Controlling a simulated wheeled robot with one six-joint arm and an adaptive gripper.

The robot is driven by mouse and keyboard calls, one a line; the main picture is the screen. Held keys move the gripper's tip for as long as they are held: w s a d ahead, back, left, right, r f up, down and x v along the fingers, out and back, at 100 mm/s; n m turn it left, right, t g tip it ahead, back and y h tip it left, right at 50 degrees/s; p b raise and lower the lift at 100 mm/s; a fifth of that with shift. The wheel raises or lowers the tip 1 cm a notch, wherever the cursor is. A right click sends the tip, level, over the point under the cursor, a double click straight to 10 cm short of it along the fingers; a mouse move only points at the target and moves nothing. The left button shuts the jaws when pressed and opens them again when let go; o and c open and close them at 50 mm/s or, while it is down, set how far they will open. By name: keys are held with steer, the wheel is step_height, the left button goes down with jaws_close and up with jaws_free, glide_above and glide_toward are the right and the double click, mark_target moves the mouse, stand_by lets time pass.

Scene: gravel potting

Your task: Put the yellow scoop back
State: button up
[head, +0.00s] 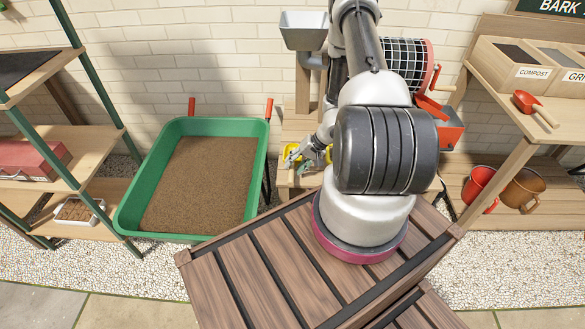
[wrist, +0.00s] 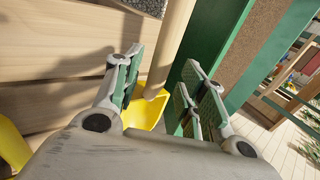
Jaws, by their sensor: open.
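The yellow scoop (wrist: 146,112) shows in the wrist view, with a pale wooden handle (wrist: 172,45) rising from it. The handle runs between the two fingers of my gripper (wrist: 163,68), which is open. I cannot tell whether either finger touches the handle. The scoop's lower part is hidden behind the gripper body. Another yellow piece (wrist: 10,146) shows at the left edge of the wrist view; I cannot tell what it belongs to. In the head view my gripper (head: 302,158) is low beside the wooden stand, with bits of yellow (head: 328,154) near it, partly hidden by my arm.
A green tub of brown soil (head: 128,205) stands left of my gripper, close to it. Wooden stand boards (wrist: 55,55) lie at left in the wrist view. A mesh drum (head: 405,65) stands behind my arm. A red scoop (head: 526,102) lies on the right bench.

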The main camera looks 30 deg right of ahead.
steer(key=v, duration=1)
steer(key=a+r+n+g, duration=0.15)
steer(key=a+r, duration=0.25)
steer(key=r, duration=1)
steer(key=a+r+n, duration=0.3)
steer(key=a+r, duration=0.1)
steer(key=r, duration=1)
steer(key=s+a+r+n+t+h, duration=0.1)
steer(key=s+r+h, duration=0.4)
steer(key=s+r, duration=1.3)
steer(key=shift+s+a+r+n, duration=0.3)
steer(key=shift+s+a+n, duration=0.35)
steer(key=shift+a+n, duration=0.15)
steer(key=shift+t, duration=0.25)
